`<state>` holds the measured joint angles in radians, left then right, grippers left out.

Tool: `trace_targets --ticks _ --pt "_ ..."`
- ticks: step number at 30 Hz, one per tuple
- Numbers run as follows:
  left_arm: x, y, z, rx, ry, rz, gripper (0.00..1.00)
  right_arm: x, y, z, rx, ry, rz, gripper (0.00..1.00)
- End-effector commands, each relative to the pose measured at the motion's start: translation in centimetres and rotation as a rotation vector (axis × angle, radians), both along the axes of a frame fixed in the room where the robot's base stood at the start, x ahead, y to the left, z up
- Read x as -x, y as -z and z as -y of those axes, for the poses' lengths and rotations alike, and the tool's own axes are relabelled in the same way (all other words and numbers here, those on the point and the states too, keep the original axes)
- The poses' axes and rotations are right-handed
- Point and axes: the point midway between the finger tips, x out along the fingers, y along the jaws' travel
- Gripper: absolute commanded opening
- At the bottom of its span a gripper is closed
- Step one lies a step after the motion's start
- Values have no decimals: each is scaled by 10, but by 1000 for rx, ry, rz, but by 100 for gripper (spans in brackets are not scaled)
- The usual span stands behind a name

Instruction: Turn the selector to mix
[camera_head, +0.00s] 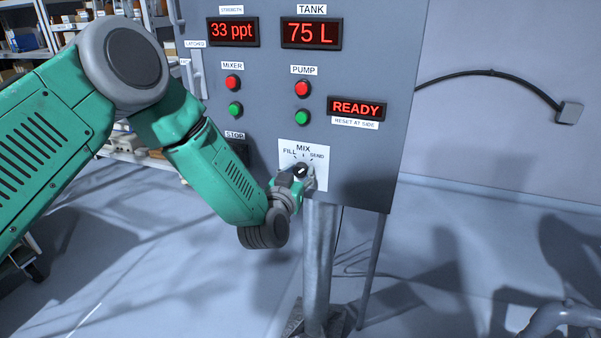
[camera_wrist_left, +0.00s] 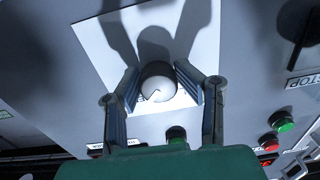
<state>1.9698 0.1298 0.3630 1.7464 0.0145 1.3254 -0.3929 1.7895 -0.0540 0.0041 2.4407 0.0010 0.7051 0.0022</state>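The selector knob (camera_head: 300,171) is dark and round, on a white plate (camera_head: 318,183) low on the grey panel. The plate reads FILL at left, MIX at top and SEND at right. The knob's white mark slants up to the right, toward the SEND side. My left gripper (camera_head: 303,176) is at the knob, partly hiding the plate. In the left wrist view, the knob (camera_wrist_left: 158,83) sits between the two fingertips (camera_wrist_left: 158,75), which appear to touch its sides. The white mark there points down-left in that turned view.
Above are red and green MIXER buttons (camera_head: 233,96) and PUMP buttons (camera_head: 302,101). Displays read 33 ppt (camera_head: 232,32), 75 L (camera_head: 311,33) and READY (camera_head: 356,108). A metal post (camera_head: 320,250) stands below the panel. Shelves are behind at left; floor at right is mostly clear.

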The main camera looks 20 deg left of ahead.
Motion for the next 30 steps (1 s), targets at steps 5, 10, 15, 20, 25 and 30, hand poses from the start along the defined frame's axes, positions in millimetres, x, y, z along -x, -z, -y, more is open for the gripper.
trace_targets --ticks 5,10,15,20,25,30 --pt "-1 -2 7 7 24 4 2 0 0 0 0 0 0 40" --pt "-1 -2 6 7 21 4 1 0 0 0 -1 -1 0 40" --pt "-2 -2 6 21 17 5 1 0 1 0 -1 -1 0 40" --pt "-1 -1 5 80 18 3 1 0 3 0 0 -1 0 40" --pt "-1 0 4 192 16 0 1 0 8 0 0 -1 0 40" --pt "-1 0 4 336 16 -2 1 0 14 0 -1 -1 0 40"
